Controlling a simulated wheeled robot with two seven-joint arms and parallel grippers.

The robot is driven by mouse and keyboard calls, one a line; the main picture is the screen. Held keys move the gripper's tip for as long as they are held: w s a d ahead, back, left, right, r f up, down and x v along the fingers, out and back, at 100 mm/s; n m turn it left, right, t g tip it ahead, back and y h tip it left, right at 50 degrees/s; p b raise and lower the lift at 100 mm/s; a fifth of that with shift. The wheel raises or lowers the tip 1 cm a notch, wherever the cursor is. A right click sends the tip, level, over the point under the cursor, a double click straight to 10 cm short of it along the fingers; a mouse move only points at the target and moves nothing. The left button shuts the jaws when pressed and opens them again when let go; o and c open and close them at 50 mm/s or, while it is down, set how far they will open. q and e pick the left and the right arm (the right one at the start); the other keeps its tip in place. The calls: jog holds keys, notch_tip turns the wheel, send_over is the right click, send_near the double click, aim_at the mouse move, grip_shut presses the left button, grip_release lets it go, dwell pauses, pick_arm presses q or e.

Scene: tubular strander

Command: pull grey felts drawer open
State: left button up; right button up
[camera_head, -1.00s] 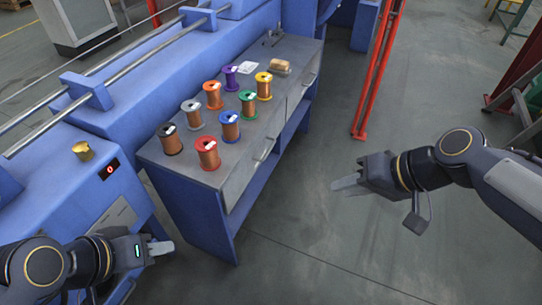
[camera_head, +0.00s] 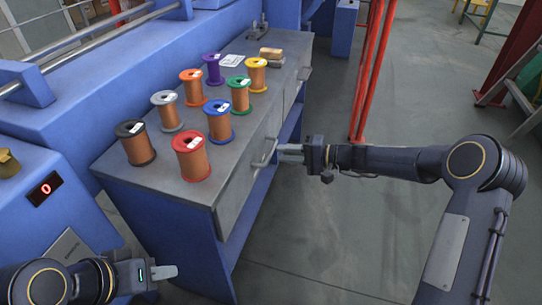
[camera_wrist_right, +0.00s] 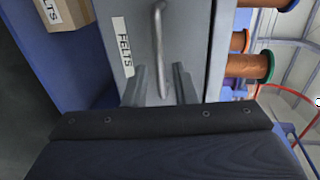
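The grey felts drawer (camera_head: 238,192) is in the front of the blue bench and looks shut. In the right wrist view its grey front (camera_wrist_right: 188,30) carries a "FELTS" label (camera_wrist_right: 123,45) and a bar handle (camera_wrist_right: 159,45). The handle (camera_head: 266,152) also shows in the head view. My right gripper (camera_head: 282,153) is at the handle. In the right wrist view its fingers (camera_wrist_right: 160,75) are spread, with the handle's end between or just beyond them; contact cannot be told. My left gripper (camera_head: 168,272) hangs low at the left, apart from the drawer; its finger gap is unclear.
Several coloured wire spools (camera_head: 193,156) stand on the bench top (camera_head: 172,172). A tan block (camera_head: 271,53) lies at the far end. A box labelled "FELTS" (camera_wrist_right: 68,15) shows in the right wrist view. A red post (camera_head: 371,75) stands to the right; the floor before the drawer is open.

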aim_at(271, 151)
jog(key=b+x, duration=0.1)
jog(key=x, duration=0.4)
grip_shut()
